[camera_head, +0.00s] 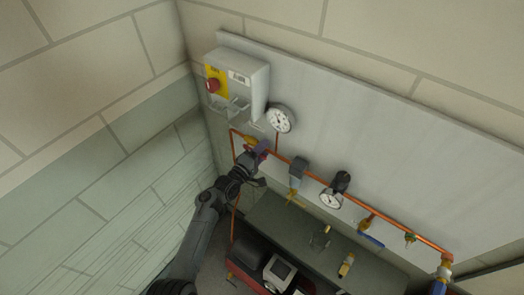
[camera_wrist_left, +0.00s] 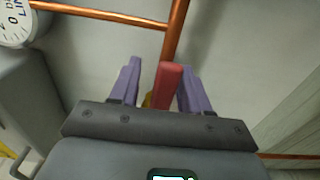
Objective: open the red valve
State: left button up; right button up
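The red valve handle (camera_wrist_left: 168,85) stands between the two purple fingers of my left gripper (camera_wrist_left: 158,78) in the left wrist view. It is close to the right-hand finger, with a clear gap to the left-hand one, so the gripper is open around it. A bit of brass shows beside the handle, low between the fingers. In the head view my left gripper (camera_head: 261,150) is at the copper pipe on the left part of the wall panel and hides most of the valve. My right gripper is in neither view.
A grey control box (camera_head: 240,78) with a red button is above my left gripper, and a round gauge (camera_head: 280,119) is to its upper right. A copper pipe (camera_head: 400,236) runs right with further valves. Below is a dark bench (camera_head: 275,218) with small objects.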

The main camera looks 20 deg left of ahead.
pick_arm(q)
jog(key=shift+s, duration=0.15)
jog(key=shift+s+a+f, duration=0.1)
jog(key=shift+s+a, duration=0.2)
jog(key=shift+s, duration=0.25)
jog(key=v, duration=0.9)
jog(key=shift+s, duration=0.2)
